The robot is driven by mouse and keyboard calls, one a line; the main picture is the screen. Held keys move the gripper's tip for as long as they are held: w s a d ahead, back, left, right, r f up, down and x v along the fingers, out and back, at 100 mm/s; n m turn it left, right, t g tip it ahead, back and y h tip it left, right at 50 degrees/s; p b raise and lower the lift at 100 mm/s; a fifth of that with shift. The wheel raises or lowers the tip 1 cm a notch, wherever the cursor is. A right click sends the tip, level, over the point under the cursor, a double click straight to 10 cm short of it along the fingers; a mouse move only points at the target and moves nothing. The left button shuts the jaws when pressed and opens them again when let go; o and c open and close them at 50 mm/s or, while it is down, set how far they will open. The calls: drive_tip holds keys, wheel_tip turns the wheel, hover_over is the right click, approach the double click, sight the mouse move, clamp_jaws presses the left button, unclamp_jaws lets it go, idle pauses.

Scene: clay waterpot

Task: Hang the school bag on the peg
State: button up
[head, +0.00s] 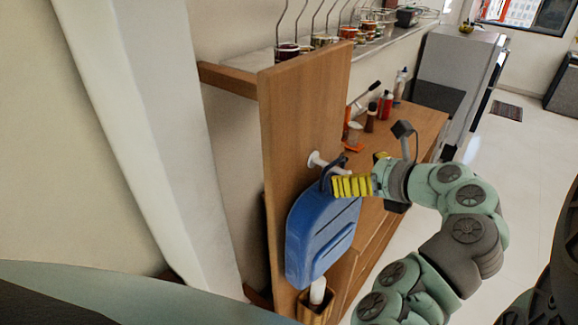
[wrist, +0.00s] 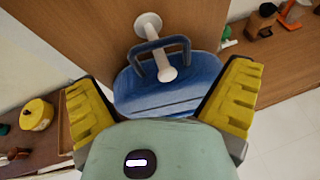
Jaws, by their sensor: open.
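The blue school bag (head: 318,235) hangs against a wooden board, with its dark top loop at the white peg (head: 322,161). In the wrist view the loop of the bag (wrist: 165,95) goes around the white peg (wrist: 158,55), whose round base is on the board and whose end points toward me. My gripper (head: 352,186) is beside the loop and peg end in the head view. In the wrist view its yellow fingers (wrist: 160,100) are spread wide on either side of the bag, apart from the loop. Nothing is between them in their grip.
The wooden board (head: 290,110) stands upright beside a white pillar (head: 150,110). Behind it a wooden counter (head: 415,122) holds bottles and small items. A shelf with jars (head: 325,40) runs along the wall. The floor at right is clear.

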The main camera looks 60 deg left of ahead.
drive_tip(key=shift+v, duration=2.8)
